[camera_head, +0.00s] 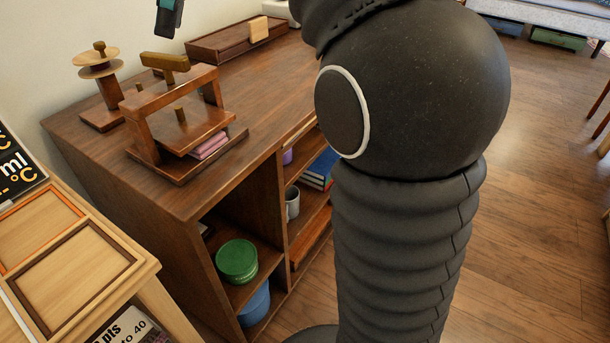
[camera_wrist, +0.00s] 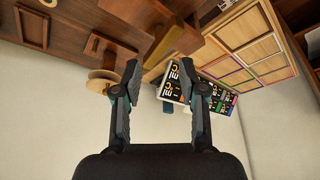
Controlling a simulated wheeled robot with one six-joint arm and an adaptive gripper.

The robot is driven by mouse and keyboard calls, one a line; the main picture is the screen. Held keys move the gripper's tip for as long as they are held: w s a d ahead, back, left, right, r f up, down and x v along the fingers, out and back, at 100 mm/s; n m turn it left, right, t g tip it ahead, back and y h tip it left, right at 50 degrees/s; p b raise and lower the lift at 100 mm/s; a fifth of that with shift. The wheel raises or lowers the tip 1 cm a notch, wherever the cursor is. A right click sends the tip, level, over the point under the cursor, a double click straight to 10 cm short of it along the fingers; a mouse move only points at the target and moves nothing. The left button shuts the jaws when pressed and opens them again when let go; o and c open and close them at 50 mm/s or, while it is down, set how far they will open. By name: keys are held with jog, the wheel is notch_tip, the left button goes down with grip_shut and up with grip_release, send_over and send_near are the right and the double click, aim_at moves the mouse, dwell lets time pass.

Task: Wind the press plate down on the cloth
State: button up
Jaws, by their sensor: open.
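A wooden press stands on the cabinet top, with an upright frame (camera_head: 140,127), a flat press plate (camera_head: 194,135) and a bar handle (camera_head: 166,62) above its crossbeam. A folded pink cloth (camera_head: 211,147) lies under the plate, showing at its right edge. I cannot tell whether the plate touches it. My gripper (camera_head: 168,20) is partly cut off by the top edge, above and apart from the handle. In the wrist view my gripper (camera_wrist: 164,88) is open, nothing between its fingers. The bar handle (camera_wrist: 163,46) shows beyond the fingertips there; the cloth does not show.
A wooden spool stand (camera_head: 103,90) is left of the press, close to it. A shallow wooden box (camera_head: 225,45) lies behind. A side table with framed panels (camera_head: 70,275) is at the front left. The cabinet top right of the press is clear.

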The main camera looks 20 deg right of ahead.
jog(key=w+p+v, duration=0.1)
jog(key=p+v, duration=0.1)
jog(key=v, duration=0.5)
jog(key=s+d+f+m+t+h, duration=0.1)
jog(key=s+d+f+m, duration=0.2)
jog(key=f, duration=0.7)
jog(key=s+d+f+m+t+h, duration=0.2)
jog(key=s+d+f+m, duration=0.1)
jog(key=s+f+m, duration=0.4)
jog(key=s+d+f+m+t+h+p, duration=0.1)
jog(key=s+d+f+m, duration=0.2)
jog(key=s+f, duration=0.7)
jog(key=shift+f+m, duration=1)
jog(key=shift+f, duration=0.95)
jog(key=shift+s+d, duration=0.15)
jog(key=shift+s+f, duration=0.1)
jog(key=shift+f, duration=0.05)
